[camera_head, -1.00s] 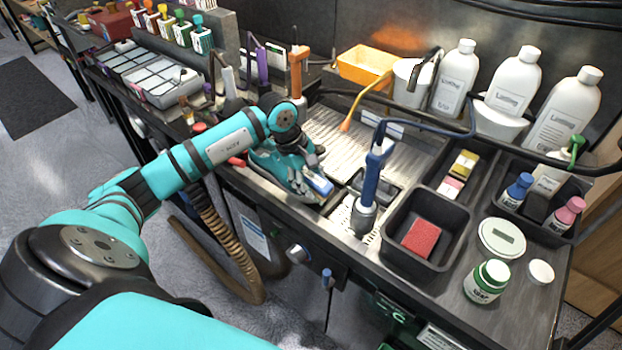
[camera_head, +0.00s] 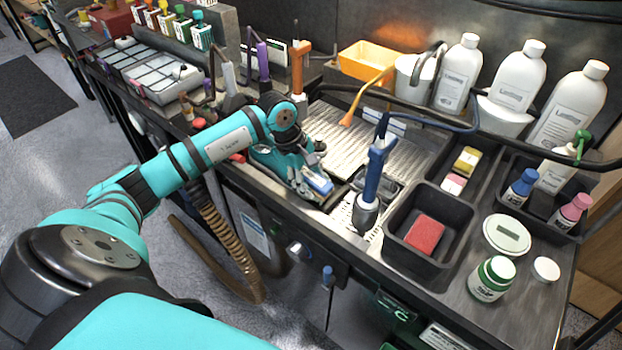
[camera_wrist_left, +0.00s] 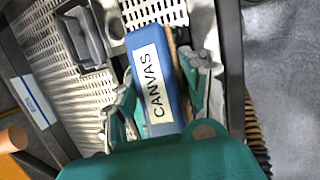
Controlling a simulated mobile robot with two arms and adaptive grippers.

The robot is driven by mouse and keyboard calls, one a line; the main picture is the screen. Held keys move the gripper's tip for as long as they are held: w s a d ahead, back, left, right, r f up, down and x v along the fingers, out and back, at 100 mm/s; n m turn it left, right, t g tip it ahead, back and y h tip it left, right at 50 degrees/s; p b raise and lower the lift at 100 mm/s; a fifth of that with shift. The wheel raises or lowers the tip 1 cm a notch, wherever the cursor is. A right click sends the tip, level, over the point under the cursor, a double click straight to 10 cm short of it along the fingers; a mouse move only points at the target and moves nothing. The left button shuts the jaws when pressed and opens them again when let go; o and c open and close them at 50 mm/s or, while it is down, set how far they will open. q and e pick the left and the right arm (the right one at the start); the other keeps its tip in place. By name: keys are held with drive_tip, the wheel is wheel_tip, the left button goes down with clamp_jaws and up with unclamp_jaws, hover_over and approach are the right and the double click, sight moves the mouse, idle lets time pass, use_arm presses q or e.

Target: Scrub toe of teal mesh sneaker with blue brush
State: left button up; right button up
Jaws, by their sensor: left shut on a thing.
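My left gripper (camera_head: 303,176) is shut on the blue brush (camera_head: 320,184), low over the front left of the perforated metal tray. In the left wrist view the brush (camera_wrist_left: 155,85) lies between the teal and grey fingers (camera_wrist_left: 157,95), with its white "CANVAS" label facing the camera. Its bristles are not clearly visible. I cannot pick out the teal mesh sneaker with certainty: the teal shapes around the gripper run together, and arm and gripper cover that spot. I cannot tell whether the brush touches it. My right gripper is not in view.
A blue-handled tool (camera_head: 372,175) stands upright just right of the brush. A black bin (camera_head: 452,225) holds a red sponge (camera_head: 425,234). White bottles (camera_head: 515,77) line the back, with an orange bin (camera_head: 367,60) left of them.

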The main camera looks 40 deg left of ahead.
use_arm(q)
drive_tip(key=shift+f+b, duration=0.35)
